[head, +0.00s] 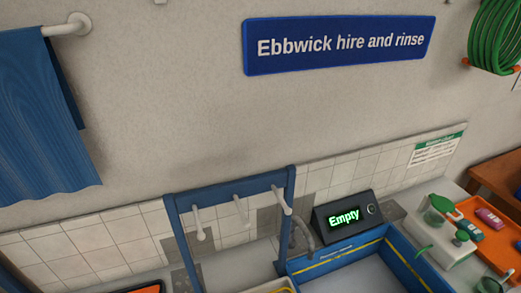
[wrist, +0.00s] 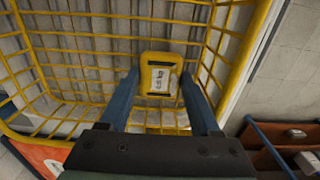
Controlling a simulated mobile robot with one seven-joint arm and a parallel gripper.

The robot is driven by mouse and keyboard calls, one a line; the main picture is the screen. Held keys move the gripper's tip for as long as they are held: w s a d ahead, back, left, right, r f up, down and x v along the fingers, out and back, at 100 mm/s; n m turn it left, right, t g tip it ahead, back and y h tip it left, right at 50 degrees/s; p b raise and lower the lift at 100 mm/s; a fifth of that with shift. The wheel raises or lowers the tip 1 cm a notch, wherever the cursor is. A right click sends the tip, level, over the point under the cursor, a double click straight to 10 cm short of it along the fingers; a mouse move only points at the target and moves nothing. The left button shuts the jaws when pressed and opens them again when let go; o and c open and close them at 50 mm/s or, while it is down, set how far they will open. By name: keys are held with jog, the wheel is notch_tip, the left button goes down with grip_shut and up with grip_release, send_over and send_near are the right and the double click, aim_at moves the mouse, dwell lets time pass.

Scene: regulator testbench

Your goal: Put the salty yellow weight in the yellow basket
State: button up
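In the wrist view a small yellow weight (wrist: 160,75) with a white kg label sits between the tips of my gripper (wrist: 161,82). The two blue fingers appear to touch its left and right sides, so my gripper looks shut on it. The yellow wire basket (wrist: 238,72) surrounds the weight and fingertips in this view, with its mesh floor and walls beyond them. I cannot tell whether the weight touches the basket floor. No salt can be made out on it. The head view shows neither my gripper nor the weight.
In the head view a blue frame with pegs (head: 228,190) stands by the tiled wall. A display reading "Empty" (head: 344,215) sits behind a blue-walled basin (head: 345,262). An orange tray (head: 490,240) holds small items at right. Brown compartments (wrist: 280,150) lie beside the basket.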

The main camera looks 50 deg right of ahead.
jog(key=shift+o, duration=0.5)
notch_tip(320, 180, up, 12)
jog(key=shift+r, duration=0.15)
dwell(0.7)
